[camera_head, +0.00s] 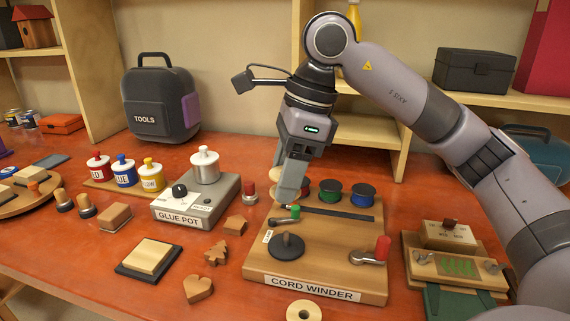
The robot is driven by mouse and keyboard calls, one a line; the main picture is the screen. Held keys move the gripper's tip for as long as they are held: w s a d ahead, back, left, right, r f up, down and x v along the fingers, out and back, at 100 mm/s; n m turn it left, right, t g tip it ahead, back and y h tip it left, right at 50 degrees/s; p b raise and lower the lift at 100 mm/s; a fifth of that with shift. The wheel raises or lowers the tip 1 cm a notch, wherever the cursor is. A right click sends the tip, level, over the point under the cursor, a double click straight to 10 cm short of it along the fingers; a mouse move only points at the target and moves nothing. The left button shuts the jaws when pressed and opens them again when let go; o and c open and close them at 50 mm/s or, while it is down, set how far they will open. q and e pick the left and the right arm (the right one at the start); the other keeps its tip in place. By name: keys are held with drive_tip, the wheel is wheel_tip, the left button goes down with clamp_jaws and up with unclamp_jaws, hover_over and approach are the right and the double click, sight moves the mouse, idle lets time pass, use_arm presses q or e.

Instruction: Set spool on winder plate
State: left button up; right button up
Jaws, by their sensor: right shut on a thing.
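My right gripper (288,196) points down at the back left of the cord winder board (315,277). It is shut on the red spool (306,187), which is mostly hidden behind the finger; only its right side shows. I cannot tell whether this spool is raised off the board. The green spool (330,191) and blue spool (363,195) stand to its right in a row. The dark round winder plate (287,248) with its centre post is bare, in front of the gripper. My left gripper is not in view.
A green-knobbed lever (291,213) sits close below my right fingertips. A red-handled crank (373,251) stands at the board's right. The glue pot (197,200) is left of the board. A pale wooden ring (304,311) lies in front.

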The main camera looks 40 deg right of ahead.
sight(285, 232)
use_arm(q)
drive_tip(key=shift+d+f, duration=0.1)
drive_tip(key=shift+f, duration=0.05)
use_arm(e)
drive_tip(key=shift+d+f, duration=0.1)
drive_tip(key=shift+f, duration=0.15)
drive_tip(key=shift+f+b, duration=0.8)
drive_tip(key=shift+b, duration=0.05)
wheel_tip(285, 232, down, 4)
drive_tip(key=b, duration=0.3)
drive_tip(key=shift+f, duration=0.15)
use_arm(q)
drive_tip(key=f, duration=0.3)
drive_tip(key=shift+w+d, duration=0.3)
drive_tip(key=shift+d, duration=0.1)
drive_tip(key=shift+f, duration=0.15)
use_arm(e)
drive_tip(key=shift+f, duration=0.1)
use_arm(q)
drive_tip(key=shift+b, duration=0.45)
use_arm(e)
drive_tip(key=shift+f, duration=0.25)
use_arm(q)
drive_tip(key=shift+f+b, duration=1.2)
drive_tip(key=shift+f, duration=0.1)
use_arm(e)
drive_tip(key=shift+f, duration=1.6)
drive_tip(key=o, duration=1.4)
